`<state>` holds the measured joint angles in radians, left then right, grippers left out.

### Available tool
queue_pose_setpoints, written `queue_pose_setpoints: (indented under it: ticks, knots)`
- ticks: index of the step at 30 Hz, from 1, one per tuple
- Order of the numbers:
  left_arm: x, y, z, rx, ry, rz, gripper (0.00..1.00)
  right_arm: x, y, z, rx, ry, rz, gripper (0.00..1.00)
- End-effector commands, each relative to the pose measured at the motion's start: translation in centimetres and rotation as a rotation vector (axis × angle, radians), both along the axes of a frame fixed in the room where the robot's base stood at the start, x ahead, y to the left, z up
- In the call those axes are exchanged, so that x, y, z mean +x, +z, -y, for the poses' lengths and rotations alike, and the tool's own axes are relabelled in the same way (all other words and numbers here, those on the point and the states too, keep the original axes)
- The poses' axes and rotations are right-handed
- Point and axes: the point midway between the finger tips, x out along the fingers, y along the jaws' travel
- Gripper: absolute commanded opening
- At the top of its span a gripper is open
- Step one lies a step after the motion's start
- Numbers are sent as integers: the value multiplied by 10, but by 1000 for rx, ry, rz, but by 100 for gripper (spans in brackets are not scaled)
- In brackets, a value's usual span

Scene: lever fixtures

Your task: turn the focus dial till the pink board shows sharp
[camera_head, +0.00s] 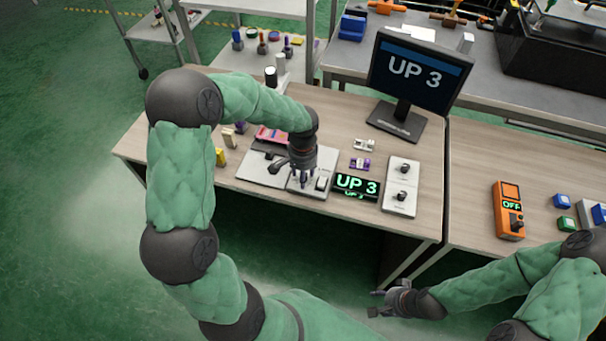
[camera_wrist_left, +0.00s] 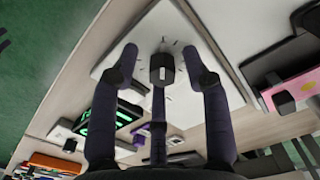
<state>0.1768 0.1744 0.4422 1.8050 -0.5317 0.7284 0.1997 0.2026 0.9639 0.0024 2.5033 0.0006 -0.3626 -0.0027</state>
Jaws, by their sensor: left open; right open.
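My left gripper (camera_head: 303,183) points down over a pale plate (camera_head: 313,190) on the table; its fingers are open. In the left wrist view the spread fingers (camera_wrist_left: 162,55) stand around a black dial (camera_wrist_left: 162,69) with small tick marks on the plate; I see no clear contact. In the head view the gripper hides this dial. The pink board (camera_head: 273,134) lies behind the gripper, partly covered by my arm; its edge shows in the left wrist view (camera_wrist_left: 297,91). I cannot tell how sharp it is. My right gripper (camera_head: 380,302) is open and empty in front of the table.
A black display (camera_head: 357,186) and a monitor (camera_head: 418,74) both read "UP 3". A pale plate with two black knobs (camera_head: 400,187) stands to the right. An orange device (camera_head: 508,210) reads "OFF". Small white and purple parts lie behind the display.

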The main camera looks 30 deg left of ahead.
Motion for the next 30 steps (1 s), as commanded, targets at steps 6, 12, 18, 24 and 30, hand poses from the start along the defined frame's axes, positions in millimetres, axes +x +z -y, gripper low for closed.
queue_pose_setpoints:
  ticks: [6, 12, 18, 24, 30]
  knots:
    - [0, 0, 0, 0, 0, 0, 16, 0, 0, 0, 0, 0, 0, 47]
    - [-1, 0, 0, 0, 0, -3, 0, 0, 0, 0, 0, 0, 0, 47]
    - [-2, 0, 0, 0, -19, -6, 0, 0, 3, 0, 0, 0, 0, 47]
    - [-3, 1, -1, 0, -99, -9, 0, 0, 12, 0, 0, 0, 0, 47]
    - [-4, 2, -2, -1, -251, -13, 0, 0, 28, 0, 0, 0, 0, 47]
